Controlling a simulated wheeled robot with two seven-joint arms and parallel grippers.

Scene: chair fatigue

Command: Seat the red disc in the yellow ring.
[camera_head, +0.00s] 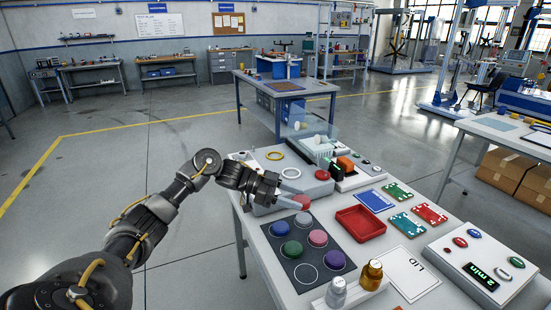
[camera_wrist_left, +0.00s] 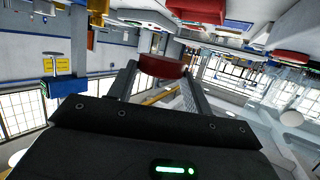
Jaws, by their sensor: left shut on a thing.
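My left gripper (camera_head: 299,198) is shut on the red disc (camera_head: 302,203) and holds it above the table, near the front of a grey box. In the left wrist view the red disc (camera_wrist_left: 163,66) sits between the two finger tips. The yellow ring (camera_head: 275,155) lies at the back left of the table, on the grey box's top, beyond the gripper. A white ring (camera_head: 291,173) is near it. My right gripper is not in view.
A dark mat (camera_head: 270,262) holds several coloured discs and an empty outlined circle. A red tray (camera_head: 360,223), a red button (camera_head: 322,175), cards and two small bottles (camera_head: 336,292) are nearby. A control box (camera_head: 478,262) stands at right.

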